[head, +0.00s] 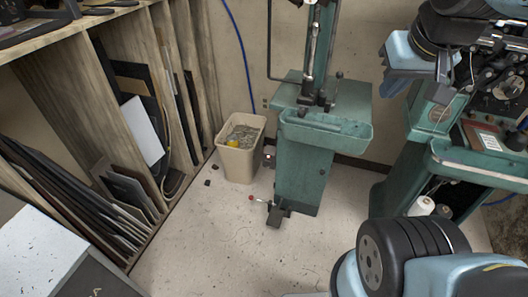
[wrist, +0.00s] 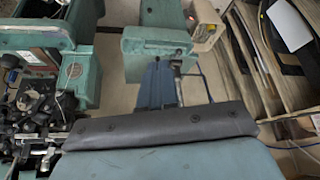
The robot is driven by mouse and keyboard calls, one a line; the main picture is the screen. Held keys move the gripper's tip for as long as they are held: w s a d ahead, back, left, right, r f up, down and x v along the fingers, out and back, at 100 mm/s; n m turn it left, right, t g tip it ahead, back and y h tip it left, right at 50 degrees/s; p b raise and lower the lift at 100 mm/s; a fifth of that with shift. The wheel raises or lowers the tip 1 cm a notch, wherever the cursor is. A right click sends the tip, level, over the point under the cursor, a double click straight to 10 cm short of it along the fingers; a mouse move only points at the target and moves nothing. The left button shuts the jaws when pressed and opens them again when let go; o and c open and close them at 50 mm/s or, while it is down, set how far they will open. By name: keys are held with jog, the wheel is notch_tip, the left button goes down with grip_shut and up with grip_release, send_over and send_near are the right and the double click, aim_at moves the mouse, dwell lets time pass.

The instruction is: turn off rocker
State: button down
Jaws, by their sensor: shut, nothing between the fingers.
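No rocker can be made out clearly in either view. A teal stitcher machine (head: 305,165) on a pedestal stands at the centre of the head view. A small box with a red spot (head: 268,160) is on the pedestal's left side; it is too small to tell whether it is a rocker. The machine also shows at the top of the wrist view (wrist: 155,45). My gripper (wrist: 159,75) shows as dark blue fingers, shut and empty, pointing toward the machine and apart from it.
A beige bin (head: 240,160) stands left of the pedestal. Wooden shelving (head: 70,95) with boards lines the left. A pedal with a red knob (head: 275,212) is on the floor. Another teal machine (head: 405,195) stands at right, near my arm.

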jog(key=shift+w, duration=0.25)
jog(key=shift+d, duration=0.1)
